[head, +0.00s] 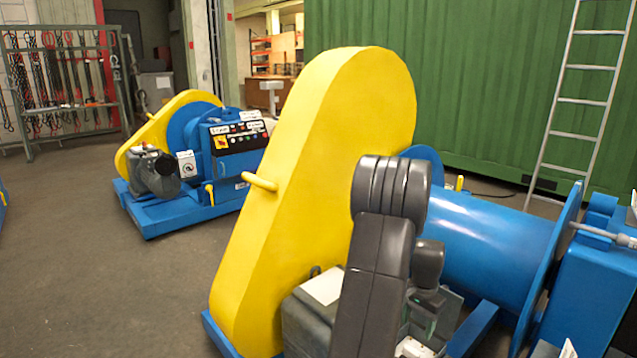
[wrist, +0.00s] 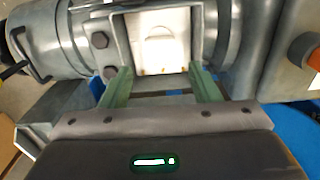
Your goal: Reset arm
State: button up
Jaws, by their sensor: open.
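My gripper (wrist: 162,84) is open in the wrist view, its two pale green fingers spread wide with nothing between them. The fingers reach toward an open square box (wrist: 197,38) on a grey motor (wrist: 72,42); I cannot tell whether they touch it. The box has a pale inside. In the head view my dark grey arm reaches in front of the large yellow chain guard (head: 340,130) and down beside the machine. The gripper end there is mostly hidden by the arm.
A blue drum (head: 490,235) lies right of the guard. A yellow handle (head: 260,181) sticks out of the guard. An orange knob (wrist: 305,50) shows at the wrist view's right. A second blue machine (head: 225,140) stands behind left. A ladder (head: 580,100) leans on a green container (head: 450,80). Floor at left is clear.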

aim_at(412, 350)
notch_tip(412, 350, up, 4)
notch_tip(412, 350, down, 14)
jog(key=shift+f+b, duration=0.1)
jog(key=shift+b, duration=1)
jog(key=shift+r+n, duration=0.2)
jog(key=shift+n, duration=1.9)
jog(key=n, duration=0.4)
jog(key=shift+n+b, duration=0.3)
jog(key=shift+b, duration=0.1)
jog(key=n, duration=0.4)
jog(key=shift+n+b, duration=0.35)
jog(key=shift+n, duration=0.05)
jog(key=n+b, duration=0.1)
jog(key=n, duration=0.3)
jog(key=shift+r, duration=0.1)
